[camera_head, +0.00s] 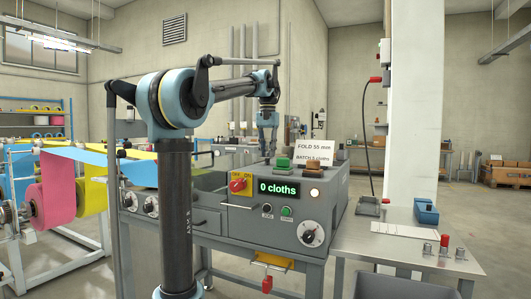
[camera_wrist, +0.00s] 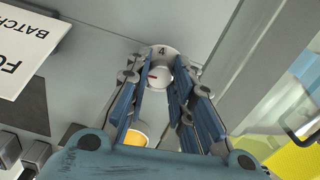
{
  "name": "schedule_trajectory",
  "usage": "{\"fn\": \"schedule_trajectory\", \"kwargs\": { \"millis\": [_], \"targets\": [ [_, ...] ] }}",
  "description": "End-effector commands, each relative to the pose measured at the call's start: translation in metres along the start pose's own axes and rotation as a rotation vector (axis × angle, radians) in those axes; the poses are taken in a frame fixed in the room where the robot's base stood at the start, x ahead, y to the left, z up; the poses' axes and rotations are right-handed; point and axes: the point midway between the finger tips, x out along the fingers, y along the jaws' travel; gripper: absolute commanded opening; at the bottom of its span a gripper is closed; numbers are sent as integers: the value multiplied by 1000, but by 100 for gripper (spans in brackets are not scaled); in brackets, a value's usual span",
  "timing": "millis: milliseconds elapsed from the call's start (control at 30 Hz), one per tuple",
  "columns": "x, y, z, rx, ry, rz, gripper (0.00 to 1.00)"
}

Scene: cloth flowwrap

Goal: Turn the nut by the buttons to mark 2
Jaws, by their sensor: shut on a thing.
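In the wrist view a pale round nut (camera_wrist: 158,76) with a short red line on it sits on a light round plate (camera_wrist: 163,51). The figure 4 shows on the plate near the red line; mark 2 is not visible. The blue fingers of my gripper (camera_wrist: 164,88) are shut on the nut, one on each side. In the head view my gripper (camera_head: 268,145) points down at the machine top, behind a green button (camera_head: 282,162) and a brown button (camera_head: 311,168). The nut is hidden there.
The grey machine (camera_head: 222,220) carries a display reading 0 cloths (camera_head: 278,189), a red switch (camera_head: 238,183) and a front dial (camera_head: 310,234). A sign (camera_head: 314,147) stands behind the buttons; its card (camera_wrist: 22,50) is near my gripper. A side table (camera_head: 405,249) stands right.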

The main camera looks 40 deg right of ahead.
Motion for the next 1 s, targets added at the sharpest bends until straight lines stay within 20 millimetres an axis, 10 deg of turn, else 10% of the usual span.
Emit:
{"fn": "schedule_trajectory", "kwargs": {
  "millis": [1000],
  "targets": [
    [-1,-3,-2,-314,5,-5,0]
  ]
}}
